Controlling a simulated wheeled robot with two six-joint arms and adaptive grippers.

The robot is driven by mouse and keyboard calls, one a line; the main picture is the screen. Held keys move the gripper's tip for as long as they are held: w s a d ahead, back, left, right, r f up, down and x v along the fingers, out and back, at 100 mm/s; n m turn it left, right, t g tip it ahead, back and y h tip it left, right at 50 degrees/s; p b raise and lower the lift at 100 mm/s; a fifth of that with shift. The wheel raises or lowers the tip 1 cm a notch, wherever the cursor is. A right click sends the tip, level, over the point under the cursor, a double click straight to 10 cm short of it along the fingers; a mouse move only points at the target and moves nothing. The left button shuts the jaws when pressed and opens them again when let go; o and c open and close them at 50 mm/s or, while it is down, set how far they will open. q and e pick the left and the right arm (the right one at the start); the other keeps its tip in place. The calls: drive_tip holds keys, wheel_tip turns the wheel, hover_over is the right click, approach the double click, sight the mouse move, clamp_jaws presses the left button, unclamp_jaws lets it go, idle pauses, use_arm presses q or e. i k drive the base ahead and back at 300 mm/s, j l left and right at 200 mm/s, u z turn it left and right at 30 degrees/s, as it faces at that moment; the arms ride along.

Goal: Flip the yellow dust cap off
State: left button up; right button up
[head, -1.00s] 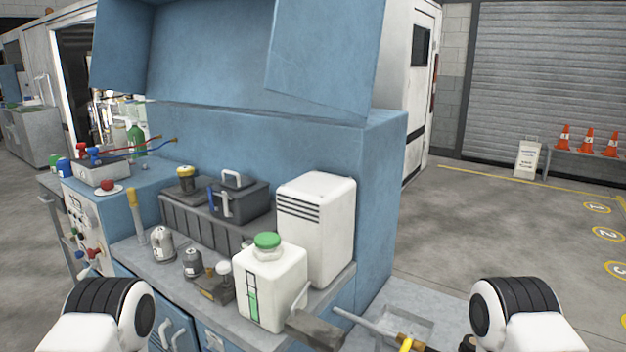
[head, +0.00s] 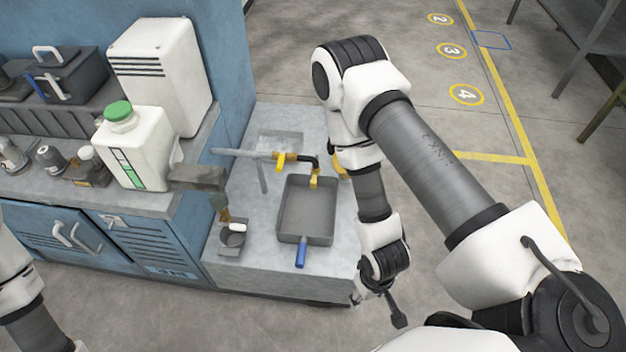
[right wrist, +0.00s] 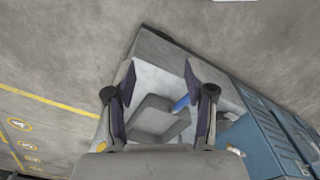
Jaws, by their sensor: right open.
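A yellow piece (head: 314,178) sits at the end of a black elbow on the pipe over the grey tray, in the head view. Another yellow part (head: 340,165) shows beside my right arm, which partly hides it. I cannot tell for certain which is the dust cap. My right gripper (head: 378,306) hangs at the near right corner of the low bench, apart from both. In the right wrist view its two fingers (right wrist: 159,72) are spread wide with nothing between them. My left arm shows at the left edge, but its gripper is out of view.
The grey tray (head: 306,238) with a blue handle (head: 301,252) lies on the low bench (head: 258,268). A yellow valve lever (head: 281,162) is on the pipe. A white jug (head: 137,150) with green cap is on the higher counter.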

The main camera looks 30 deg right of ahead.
sight(313, 183)
drive_tip(key=l+z, duration=0.1)
drive_tip(key=z, duration=0.3)
drive_tip(key=k+l+z, duration=0.1)
drive_tip(key=z, duration=0.3)
drive_tip(key=l+z, duration=0.15)
drive_tip(key=z, duration=0.25)
drive_tip(key=l+z, duration=0.15)
drive_tip(key=z, duration=0.25)
